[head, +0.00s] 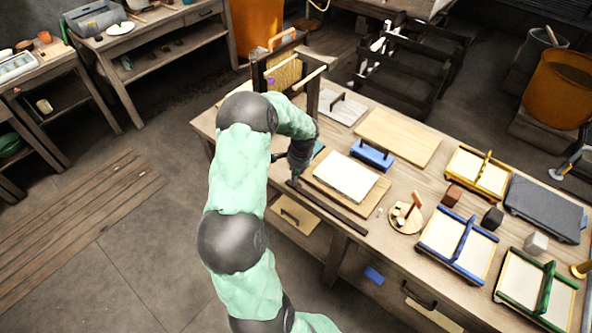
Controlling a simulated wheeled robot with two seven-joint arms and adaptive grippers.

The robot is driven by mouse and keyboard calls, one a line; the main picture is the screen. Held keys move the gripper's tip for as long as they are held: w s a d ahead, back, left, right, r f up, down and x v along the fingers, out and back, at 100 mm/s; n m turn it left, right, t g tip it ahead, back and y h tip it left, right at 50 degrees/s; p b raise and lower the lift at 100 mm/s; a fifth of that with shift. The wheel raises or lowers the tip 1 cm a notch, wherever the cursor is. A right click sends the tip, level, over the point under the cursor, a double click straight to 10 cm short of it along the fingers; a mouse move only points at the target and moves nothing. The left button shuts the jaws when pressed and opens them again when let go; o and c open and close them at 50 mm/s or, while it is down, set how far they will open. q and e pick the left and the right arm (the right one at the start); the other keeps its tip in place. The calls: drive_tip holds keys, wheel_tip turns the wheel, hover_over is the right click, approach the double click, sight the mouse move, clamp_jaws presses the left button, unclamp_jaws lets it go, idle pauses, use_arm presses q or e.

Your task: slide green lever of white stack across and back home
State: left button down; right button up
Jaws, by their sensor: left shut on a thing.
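A white stack (345,178) lies on a wooden board (374,196) on the long workbench, near its front edge. A small green piece (318,149), which looks like part of the green lever, shows at the back left of the stack. My left gripper (294,178) reaches down at the stack's left end, beside the board. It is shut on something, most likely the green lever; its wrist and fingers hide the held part. My right gripper is not in view.
A dark strip (332,211) runs along the bench's front edge. A blue-handled block (372,154) stands behind the stack, and a round wooden piece (405,217) to its right. Framed trays with blue (458,245), green (536,286) and yellow (478,172) bars fill the right side.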

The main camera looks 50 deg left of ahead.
use_arm(q)
drive_tip(key=w+d+b, duration=0.2)
drive_tip(key=w+d, duration=0.1)
drive_tip(key=d, duration=1)
drive_tip(key=w+d+b, duration=0.3)
drive_tip(key=d, duration=1.1)
drive_tip(key=shift+w+d, duration=0.25)
drive_tip(key=shift+d, duration=0.05)
drive_tip(key=c, duration=1.3)
unclamp_jaws()
drive_tip(key=o, duration=0.4)
drive_tip(key=shift+d, duration=0.1)
drive_tip(key=shift+c, duration=0.2)
drive_tip(key=shift+w, duration=0.1)
wheel_tip(320, 180, up, 12)
drive_tip(key=d, duration=0.2)
drive_tip(key=shift+d, duration=0.15)
drive_tip(key=shift+f, duration=0.15)
